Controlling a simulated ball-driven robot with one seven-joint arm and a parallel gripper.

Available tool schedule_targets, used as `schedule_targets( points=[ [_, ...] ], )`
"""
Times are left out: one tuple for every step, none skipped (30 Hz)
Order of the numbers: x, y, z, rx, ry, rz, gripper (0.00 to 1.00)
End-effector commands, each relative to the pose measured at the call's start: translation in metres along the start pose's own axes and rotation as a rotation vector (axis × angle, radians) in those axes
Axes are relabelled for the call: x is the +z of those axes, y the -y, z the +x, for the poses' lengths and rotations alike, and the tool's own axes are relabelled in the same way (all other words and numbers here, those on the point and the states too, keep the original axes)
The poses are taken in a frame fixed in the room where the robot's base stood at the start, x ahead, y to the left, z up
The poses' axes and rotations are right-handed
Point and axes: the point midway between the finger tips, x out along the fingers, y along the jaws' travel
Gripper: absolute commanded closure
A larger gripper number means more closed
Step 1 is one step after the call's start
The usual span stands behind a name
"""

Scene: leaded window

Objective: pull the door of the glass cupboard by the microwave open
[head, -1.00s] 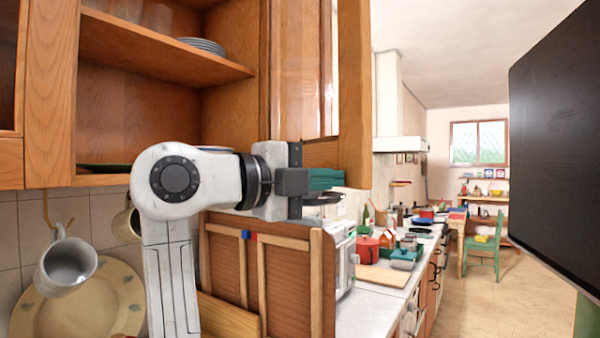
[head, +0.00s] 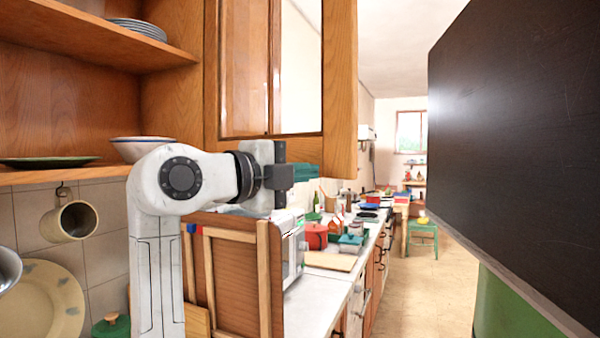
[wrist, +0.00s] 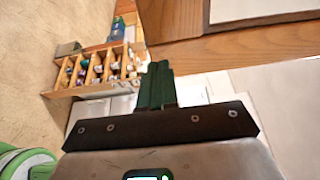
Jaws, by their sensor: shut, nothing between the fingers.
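The glass cupboard door (head: 340,95), a wooden frame around a clear pane, stands open at upper centre in the head view, swung out from the cupboard (head: 170,100). The cupboard's inside shows at left. The white microwave (head: 292,252) is below the door, partly hidden by a wooden panel. My gripper (head: 290,176) is at the door's lower edge in the head view; its fingertips are hard to see there. In the wrist view my gripper (wrist: 156,85) has its dark green fingers together and empty, beside the door's wooden frame (wrist: 235,45). I cannot tell whether they touch it.
Plates (head: 138,28) and a bowl (head: 140,147) stand on the shelves. A mug (head: 70,221) hangs below. A large dark panel (head: 515,140) fills the right side. The counter (head: 325,292) holds a red pot (head: 315,236). Floor (head: 405,285) is clear between counter and panel.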

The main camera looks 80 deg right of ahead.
Motion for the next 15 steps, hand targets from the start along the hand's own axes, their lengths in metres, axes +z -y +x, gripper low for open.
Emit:
schedule_targets(
  points=[
    [-0.002,-0.001,0.004,0.001,0.005,0.003,1.0],
    [-0.002,-0.001,0.008,0.001,0.012,0.004,1.0],
    [-0.003,-0.001,0.013,0.001,0.024,0.004,1.0],
    [-0.003,-0.001,0.018,0.001,0.034,0.004,1.0],
    [-0.004,-0.001,0.023,0.001,0.046,0.006,1.0],
    [-0.004,-0.001,0.031,0.001,0.064,0.006,1.0],
    [-0.004,-0.001,0.037,0.002,0.079,0.007,1.0],
    [-0.005,-0.001,0.044,0.001,0.095,0.007,1.0],
    [-0.005,-0.001,0.054,0.002,0.117,0.007,1.0],
    [-0.005,-0.001,0.062,0.001,0.135,0.008,1.0],
    [-0.005,-0.001,0.07,0.001,0.153,0.008,1.0],
    [-0.004,0.0,0.081,0.002,0.178,0.007,1.0],
    [-0.004,0.0,0.089,0.001,0.197,0.007,1.0],
    [-0.003,0.0,0.097,0.001,0.215,0.008,1.0],
    [-0.002,0.001,0.108,0.001,0.239,0.008,1.0]
  ],
)
